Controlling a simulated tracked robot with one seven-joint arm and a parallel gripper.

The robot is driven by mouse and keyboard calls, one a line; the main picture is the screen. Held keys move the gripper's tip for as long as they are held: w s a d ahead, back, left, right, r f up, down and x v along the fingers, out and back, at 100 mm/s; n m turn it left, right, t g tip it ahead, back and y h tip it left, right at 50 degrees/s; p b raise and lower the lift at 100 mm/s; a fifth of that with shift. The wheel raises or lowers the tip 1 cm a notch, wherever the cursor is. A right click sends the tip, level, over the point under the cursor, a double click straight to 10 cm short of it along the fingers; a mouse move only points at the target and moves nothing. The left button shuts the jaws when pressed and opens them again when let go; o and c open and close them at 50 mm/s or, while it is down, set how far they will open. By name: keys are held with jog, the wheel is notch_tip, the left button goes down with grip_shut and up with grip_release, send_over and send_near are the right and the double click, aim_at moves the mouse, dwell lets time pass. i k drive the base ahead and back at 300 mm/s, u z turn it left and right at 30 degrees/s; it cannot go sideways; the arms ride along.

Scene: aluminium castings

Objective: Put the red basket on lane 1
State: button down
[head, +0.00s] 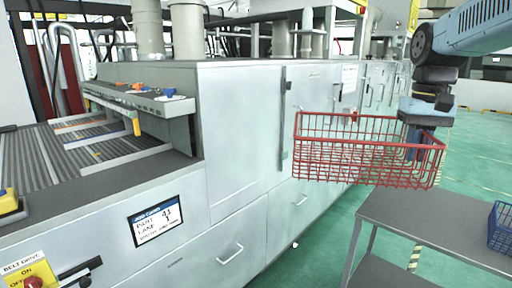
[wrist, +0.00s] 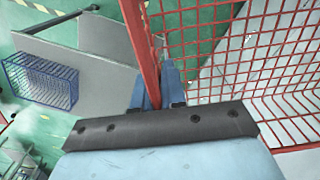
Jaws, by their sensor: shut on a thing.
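The red wire basket (head: 340,165) hangs in the air right of the grey machine, above the floor and the near side table. My gripper (head: 413,148) is shut on the basket's right end wall. In the wrist view my gripper's blue fingers (wrist: 157,88) pinch the red rim, and the basket's mesh (wrist: 210,45) spreads to the right. The roller lanes (head: 65,150) lie at the far left on the machine, split by thin rails. I cannot read a lane number on them. A job card (head: 157,220) on the machine front seems to show part 41, lane 1.
A grey table (head: 430,225) stands below right with a blue wire basket (head: 502,226), also in the wrist view (wrist: 42,80). A shelf (head: 140,98) with small coloured items overhangs the lanes. The tall machine cabinet (head: 240,130) stands between lanes and basket. Belt drive switch (head: 30,275) is front left.

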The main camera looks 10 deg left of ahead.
aim_at(65, 167)
jog(key=u, duration=0.55)
jog(key=k, duration=0.3)
jog(key=u, duration=0.4)
jog(key=i, duration=0.95)
jog(key=u, duration=0.85)
jog(key=i, duration=1.25)
jog(key=u, duration=0.2)
jog(key=k, duration=0.8)
jog(key=u, duration=0.15)
jog(key=i, duration=0.5)
